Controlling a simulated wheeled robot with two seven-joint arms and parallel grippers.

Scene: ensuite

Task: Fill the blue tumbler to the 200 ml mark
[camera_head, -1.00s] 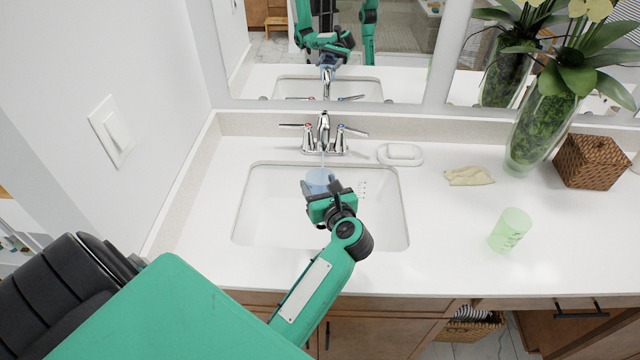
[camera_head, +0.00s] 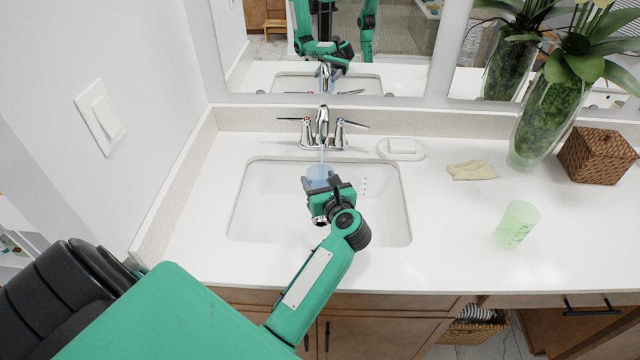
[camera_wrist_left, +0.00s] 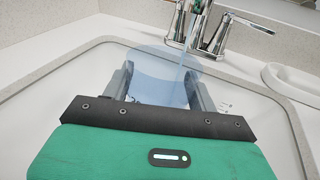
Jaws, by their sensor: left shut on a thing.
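The blue tumbler (camera_head: 318,176) is held over the sink basin, under the faucet (camera_head: 322,125). My left gripper (camera_head: 321,184) is shut on it. In the left wrist view the translucent blue tumbler (camera_wrist_left: 160,75) sits between the two fingers (camera_wrist_left: 158,88). A thin stream of water runs from the spout down to the tumbler. The water level and the tumbler's marks cannot be made out, as the gripper hides its near side. My right gripper does not show.
The white sink (camera_head: 265,205) surrounds the tumbler. A soap dish (camera_head: 401,149), a yellow cloth (camera_head: 472,171), a green tumbler (camera_head: 517,225), a glass vase (camera_head: 540,120) and a wicker box (camera_head: 597,155) stand on the counter to the right. The counter's front right is clear.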

